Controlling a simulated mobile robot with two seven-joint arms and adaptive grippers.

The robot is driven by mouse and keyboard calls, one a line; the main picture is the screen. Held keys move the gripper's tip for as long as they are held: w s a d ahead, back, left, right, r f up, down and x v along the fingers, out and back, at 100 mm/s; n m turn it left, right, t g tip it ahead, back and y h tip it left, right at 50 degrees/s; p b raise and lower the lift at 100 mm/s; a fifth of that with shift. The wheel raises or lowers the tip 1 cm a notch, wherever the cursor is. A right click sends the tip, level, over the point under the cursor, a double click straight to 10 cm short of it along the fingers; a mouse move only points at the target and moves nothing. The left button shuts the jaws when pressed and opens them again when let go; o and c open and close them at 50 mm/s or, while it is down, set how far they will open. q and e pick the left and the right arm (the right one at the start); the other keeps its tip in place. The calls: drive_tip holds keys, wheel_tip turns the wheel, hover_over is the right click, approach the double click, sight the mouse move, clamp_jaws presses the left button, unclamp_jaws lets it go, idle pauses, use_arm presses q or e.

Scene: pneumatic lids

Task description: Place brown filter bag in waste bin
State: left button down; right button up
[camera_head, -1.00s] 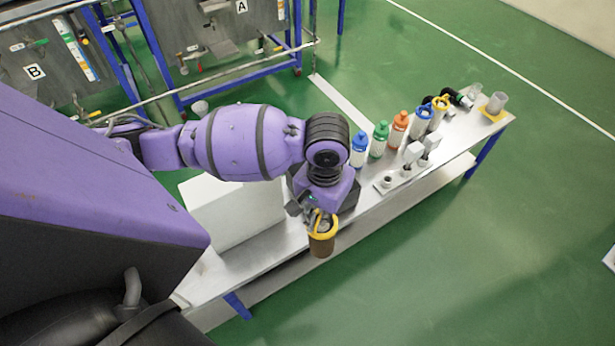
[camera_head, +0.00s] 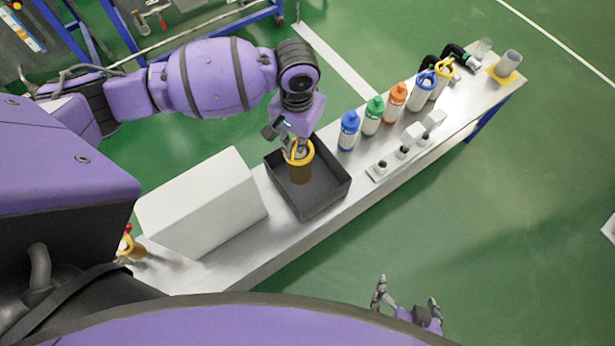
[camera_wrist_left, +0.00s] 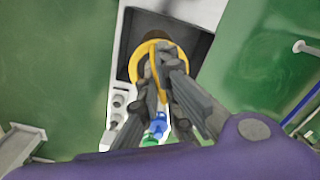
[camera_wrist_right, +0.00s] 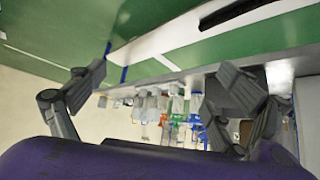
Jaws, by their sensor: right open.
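The brown filter bag (camera_head: 299,172) has a yellow rim and handle. My left gripper (camera_head: 298,150) is shut on its yellow handle and holds it upright. In the left wrist view the yellow rim (camera_wrist_left: 134,68) circles below the fingers (camera_wrist_left: 160,58). The waste bin appears to be the black open-topped box (camera_head: 330,193) on the bench. The bag overlaps the bin's opening in the head view; its height above the bin floor is unclear. My right gripper (camera_head: 407,293) is open and empty, in front of the bench, and also shows in the right wrist view (camera_wrist_right: 165,88).
A white box (camera_head: 200,205) stands left of the bin on the narrow metal bench (camera_head: 245,262). Blue (camera_head: 348,130), green (camera_head: 373,116) and orange (camera_head: 396,98) capped bottles stand right of it. Another yellow-topped item (camera_head: 131,247) is at the bench's left end.

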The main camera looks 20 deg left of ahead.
use_arm(q)
drive_tip(key=w+f+m+b, duration=0.1)
drive_tip(key=w+f, duration=0.3)
drive_tip(key=f, duration=0.8)
drive_tip(key=shift+w+d+f+b, duration=0.15)
drive_tip(key=shift+w+d+b, duration=0.1)
drive_tip(key=shift+d+b, duration=0.25)
use_arm(e)
drive_tip(key=shift+s+d+f, duration=0.1)
drive_tip(key=shift+d+f, duration=0.1)
drive_tip(key=shift+f, duration=0.3)
drive_tip(key=shift+s+d+f, duration=0.1)
drive_tip(key=shift+d+f, duration=0.1)
drive_tip(key=shift+f, duration=0.3)
use_arm(q)
drive_tip(key=c, duration=1.9)
unclamp_jaws()
drive_tip(key=shift+s+f, duration=0.1)
drive_tip(key=shift+f, duration=0.05)
drive_tip(key=shift+c, duration=0.2)
drive_tip(key=shift+a, duration=0.1)
use_arm(e)
drive_tip(key=shift+s, duration=0.1)
drive_tip(key=shift+f, duration=0.1)
